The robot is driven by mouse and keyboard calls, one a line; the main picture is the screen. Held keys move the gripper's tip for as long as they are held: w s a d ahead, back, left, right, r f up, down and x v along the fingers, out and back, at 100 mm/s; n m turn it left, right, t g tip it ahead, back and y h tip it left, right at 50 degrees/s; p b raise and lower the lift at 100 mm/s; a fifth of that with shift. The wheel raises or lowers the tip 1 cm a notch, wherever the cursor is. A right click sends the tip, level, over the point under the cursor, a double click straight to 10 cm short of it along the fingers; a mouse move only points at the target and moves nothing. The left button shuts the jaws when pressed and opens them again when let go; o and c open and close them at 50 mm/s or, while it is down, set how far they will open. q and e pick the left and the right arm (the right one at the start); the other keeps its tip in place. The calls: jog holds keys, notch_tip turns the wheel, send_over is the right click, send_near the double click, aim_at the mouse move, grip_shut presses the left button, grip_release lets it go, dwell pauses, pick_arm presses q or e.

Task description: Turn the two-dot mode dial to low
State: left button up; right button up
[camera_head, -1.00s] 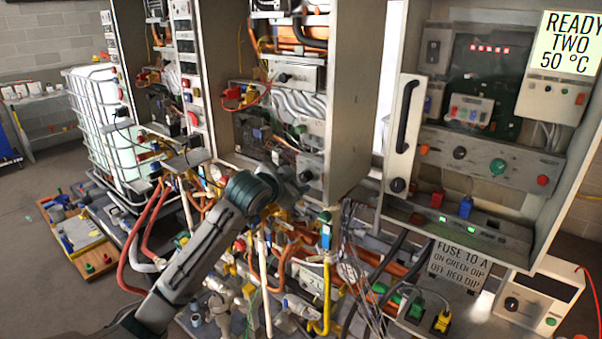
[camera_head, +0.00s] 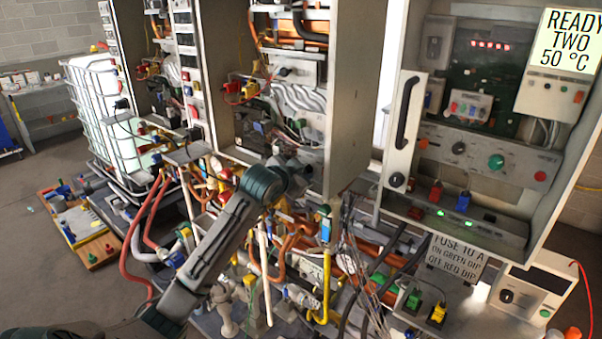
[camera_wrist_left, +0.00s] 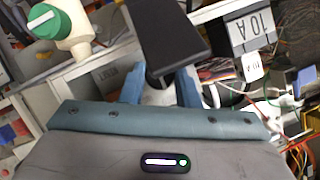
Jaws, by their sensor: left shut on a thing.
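My left arm rises from the lower left in the head view, and my left gripper (camera_head: 303,172) is at the lower front of the middle open cabinet (camera_head: 347,100). The gripper hides the cabinet's lower panel in the head view. My right gripper is not in view.
A right-hand cabinet has a black knob (camera_head: 459,148), a green knob (camera_head: 496,161) and a READY TWO 50 °C sign (camera_head: 570,42). Pipes and hoses crowd the space below the arm. A green-capped part (camera_wrist_left: 45,22) and a 10 A label (camera_wrist_left: 247,32) flank the gripper.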

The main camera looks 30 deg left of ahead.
pick_arm(q)
jog(key=n+h, duration=0.1)
jog(key=n, duration=0.1)
jog(key=shift+a+n+g+h, duration=0.15)
jog(key=shift+n+g+h, duration=0.15)
jog(key=shift+n+h, duration=0.8)
jog(key=shift+n, duration=0.3)
jog(key=shift+n+h, duration=0.4)
jog(key=shift+n, duration=0.2)
jog(key=o, duration=1)
jog(key=shift+a, duration=0.1)
